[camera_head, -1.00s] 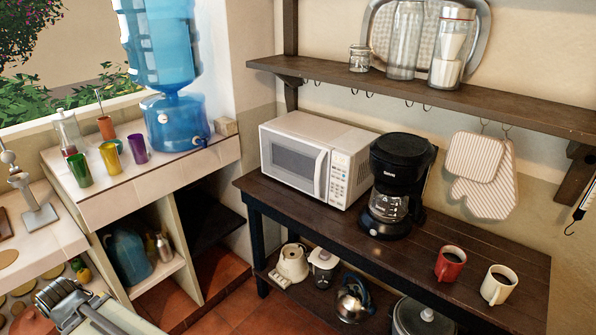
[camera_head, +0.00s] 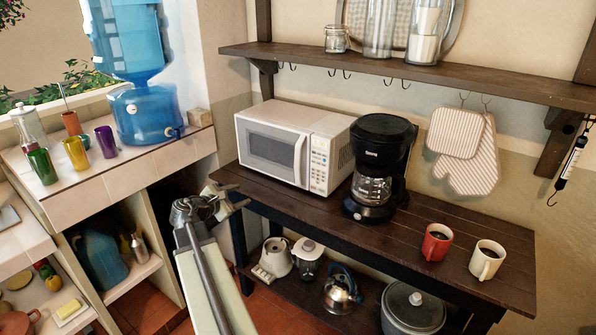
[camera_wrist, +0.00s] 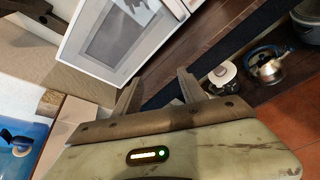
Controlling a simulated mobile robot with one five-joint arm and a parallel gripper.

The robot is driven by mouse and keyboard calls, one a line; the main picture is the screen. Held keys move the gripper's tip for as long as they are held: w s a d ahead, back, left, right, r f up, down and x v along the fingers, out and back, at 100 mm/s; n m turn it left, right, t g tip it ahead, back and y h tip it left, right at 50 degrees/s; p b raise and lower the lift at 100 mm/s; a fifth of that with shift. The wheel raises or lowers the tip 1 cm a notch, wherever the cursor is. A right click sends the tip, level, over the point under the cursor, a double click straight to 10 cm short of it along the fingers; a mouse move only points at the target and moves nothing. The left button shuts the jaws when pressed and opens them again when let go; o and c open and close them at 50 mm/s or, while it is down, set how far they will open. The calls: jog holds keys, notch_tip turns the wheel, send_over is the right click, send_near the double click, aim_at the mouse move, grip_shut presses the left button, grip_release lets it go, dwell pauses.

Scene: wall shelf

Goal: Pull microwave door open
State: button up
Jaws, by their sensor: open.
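The white microwave (camera_head: 296,147) stands on the dark wooden table. Its door (camera_head: 268,148) is shut, with a dark window and a white vertical handle (camera_head: 299,160) on the door's right side. My gripper (camera_head: 231,194) is open and empty, in front of the table's left end, below and left of the microwave and apart from it. In the wrist view, the microwave (camera_wrist: 120,38) appears tilted beyond my open fingers (camera_wrist: 158,90), with its window visible; the handle is only partly in view at the top.
A black coffee maker (camera_head: 377,168) stands close to the microwave's right. A red mug (camera_head: 436,243) and a cream mug (camera_head: 487,261) sit at the table's right. A wall shelf (camera_head: 420,74) with hooks hangs above. A tiled counter (camera_head: 110,172) with a water dispenser is at left.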

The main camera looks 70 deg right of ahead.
aim_at(297, 162)
jog(key=s+d+r+n+h, duration=0.1)
jog(key=s+d+r+n, duration=0.1)
jog(key=s+d, duration=0.2)
jog(key=s+d+r+n+g+h, duration=0.1)
jog(key=s+d+r+n, duration=0.1)
jog(key=s+d, duration=0.3)
jog(key=s+d+r+n+g+h+b, duration=0.1)
jog(key=s+d, duration=0.4)
jog(key=d, duration=0.5)
jog(key=shift+d+r+n, duration=0.1)
jog(key=shift+r+n, duration=0.35)
jog(key=shift+n, duration=0.05)
grip_shut()
